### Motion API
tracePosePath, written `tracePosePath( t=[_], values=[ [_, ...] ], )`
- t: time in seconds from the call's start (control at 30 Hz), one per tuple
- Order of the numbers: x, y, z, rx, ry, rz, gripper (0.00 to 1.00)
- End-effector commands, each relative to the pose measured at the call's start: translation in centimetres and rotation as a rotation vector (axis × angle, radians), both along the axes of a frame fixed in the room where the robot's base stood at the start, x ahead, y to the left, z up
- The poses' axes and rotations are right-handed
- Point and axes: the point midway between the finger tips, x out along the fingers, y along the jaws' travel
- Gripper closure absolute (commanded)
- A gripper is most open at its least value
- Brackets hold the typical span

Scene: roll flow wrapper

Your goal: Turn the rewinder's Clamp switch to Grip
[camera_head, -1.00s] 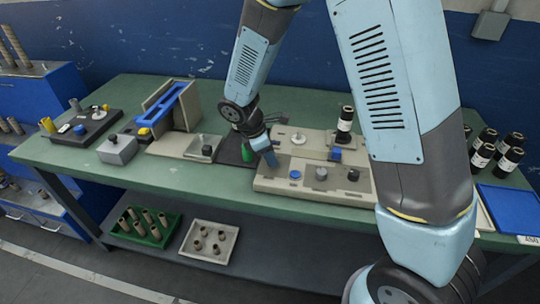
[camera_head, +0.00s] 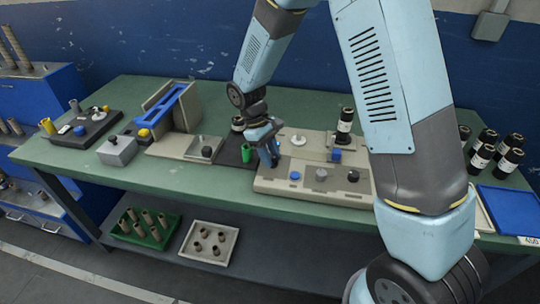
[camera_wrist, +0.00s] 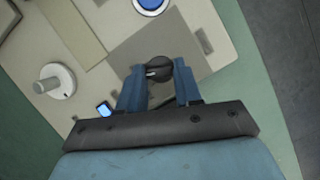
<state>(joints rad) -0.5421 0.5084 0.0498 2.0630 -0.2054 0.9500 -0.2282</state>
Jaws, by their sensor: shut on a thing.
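The rewinder is the beige panel (camera_head: 325,188) on the green bench. Its blue round button (camera_head: 295,175) also shows at the top of the wrist view (camera_wrist: 150,4). In the wrist view a round black switch knob (camera_wrist: 158,66) with a light pointer mark sits on the panel, between the blue fingertips of my gripper (camera_wrist: 158,82). The fingers are closed on this knob. In the head view my gripper (camera_head: 271,158) is at the panel's left end and hides the knob. I cannot read any switch label or position.
A white spindle disc (camera_wrist: 54,80) stands on the panel left of my gripper in the wrist view; a small lit blue display (camera_wrist: 104,109) is nearer. In the head view a green cylinder (camera_head: 248,152) stands just left of my gripper, and a black roll (camera_head: 345,122) behind right.

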Motion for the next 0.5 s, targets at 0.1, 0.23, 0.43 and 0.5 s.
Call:
tracePosePath(
  t=[0.1,0.23,0.43,0.5],
  values=[
    [0.24,-0.02,0.09,0.002,-0.004,-0.057,0.96],
    [0.27,-0.01,0.1,0.003,-0.005,-0.1,0.96],
    [0.31,0.0,0.11,0.003,-0.006,-0.131,0.96],
    [0.31,0.01,0.12,0.003,-0.006,-0.134,0.96]
  ],
)
